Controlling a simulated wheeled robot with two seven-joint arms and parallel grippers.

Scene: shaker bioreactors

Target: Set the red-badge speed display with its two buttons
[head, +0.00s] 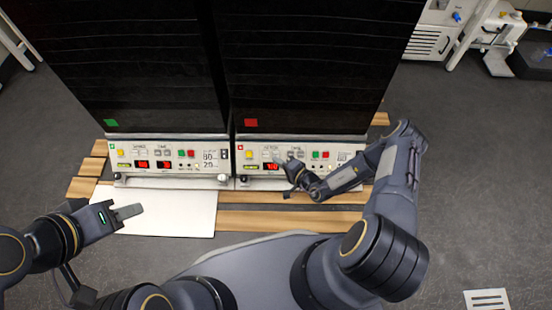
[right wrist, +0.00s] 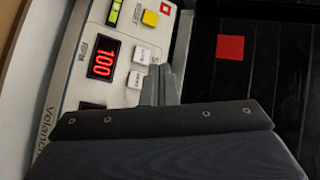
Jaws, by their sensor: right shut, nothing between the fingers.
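The right-hand unit carries a red square badge (head: 251,123) low on its dark door, and the badge also shows in the right wrist view (right wrist: 230,48). Its lit red speed display (head: 271,167) reads 100, seen sideways in the right wrist view (right wrist: 103,58). Two white buttons, one (right wrist: 142,56) and another (right wrist: 136,80), sit beside the display. My right gripper (right wrist: 160,72) is shut and empty, its tips close to these buttons; contact cannot be told. My left gripper (head: 128,211) is over the white board, away from the panels, its jaw gap unclear.
A similar unit with a green badge (head: 111,123) and its own red displays stands at the left. A yellow button (right wrist: 150,18) is near the two white ones. A white board (head: 170,212) lies on wooden slats in front. Open floor lies at the right.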

